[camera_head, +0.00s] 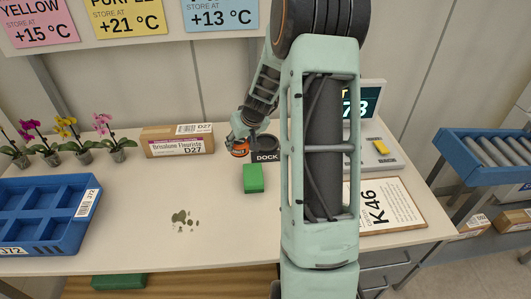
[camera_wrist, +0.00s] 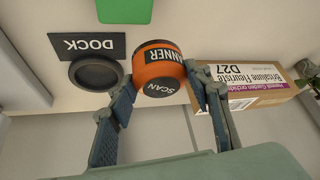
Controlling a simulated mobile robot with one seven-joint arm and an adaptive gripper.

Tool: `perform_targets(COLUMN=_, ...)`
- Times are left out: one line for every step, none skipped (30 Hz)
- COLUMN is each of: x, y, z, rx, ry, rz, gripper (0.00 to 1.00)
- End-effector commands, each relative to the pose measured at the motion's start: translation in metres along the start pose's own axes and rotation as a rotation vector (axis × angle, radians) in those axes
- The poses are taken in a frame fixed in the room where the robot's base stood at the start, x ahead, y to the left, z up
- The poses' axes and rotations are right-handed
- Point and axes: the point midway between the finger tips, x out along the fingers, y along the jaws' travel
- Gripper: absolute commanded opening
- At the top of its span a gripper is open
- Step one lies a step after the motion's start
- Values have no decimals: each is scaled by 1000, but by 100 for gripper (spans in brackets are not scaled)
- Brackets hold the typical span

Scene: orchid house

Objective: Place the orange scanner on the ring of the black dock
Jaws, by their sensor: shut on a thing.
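The orange scanner (camera_head: 239,148) is a short round thing with a dark band and a dark end. My gripper (camera_head: 240,140) is shut on it at the back of the table. In the wrist view the scanner (camera_wrist: 158,72) sits between the two fingers of my gripper (camera_wrist: 160,95). The black dock (camera_head: 265,155) stands just right of the scanner, partly behind my arm. In the wrist view its ring (camera_wrist: 96,73) and its DOCK label (camera_wrist: 88,46) lie left of the scanner. The scanner is beside the ring, not over it; its height above the table is unclear.
A cardboard box (camera_head: 178,140) stands left of the scanner. A green block (camera_head: 253,178) lies in front of the dock. Several potted orchids (camera_head: 70,140) and a blue tray (camera_head: 50,241) are at left. A scale (camera_head: 378,153) and a K46 board (camera_head: 392,206) are at right.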

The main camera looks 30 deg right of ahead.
Motion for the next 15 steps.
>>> perform_targets(x=4, y=26, z=-3, rx=6, ry=9, rz=9, gripper=18)
perform_targets(x=2, y=39, z=-6, rx=8, ry=10, rz=10, gripper=18)
perform_targets(x=-2, y=55, z=-8, rx=7, ry=11, rz=10, gripper=18)
perform_targets(x=-5, y=68, z=-10, rx=8, ry=12, rz=12, gripper=18)
perform_targets(x=-8, y=81, z=-11, rx=7, ry=12, rz=13, gripper=18)
perform_targets(x=-14, y=97, z=-12, rx=6, ry=13, rz=15, gripper=18)
perform_targets(x=-18, y=110, z=-13, rx=5, ry=14, rz=17, gripper=18)
perform_targets(x=-23, y=121, z=-13, rx=3, ry=14, rz=18, gripper=18)
perform_targets(x=-30, y=137, z=-12, rx=2, ry=14, rz=21, gripper=18)
perform_targets(x=-35, y=147, z=-12, rx=-1, ry=14, rz=23, gripper=18)
perform_targets(x=-40, y=157, z=-11, rx=-3, ry=14, rz=24, gripper=18)
perform_targets(x=-47, y=169, z=-10, rx=-6, ry=13, rz=26, gripper=18)
perform_targets(x=-52, y=178, z=-8, rx=-8, ry=12, rz=27, gripper=18)
perform_targets(x=-57, y=185, z=-7, rx=-11, ry=11, rz=29, gripper=18)
perform_targets(x=-63, y=194, z=-5, rx=-12, ry=10, rz=30, gripper=18)
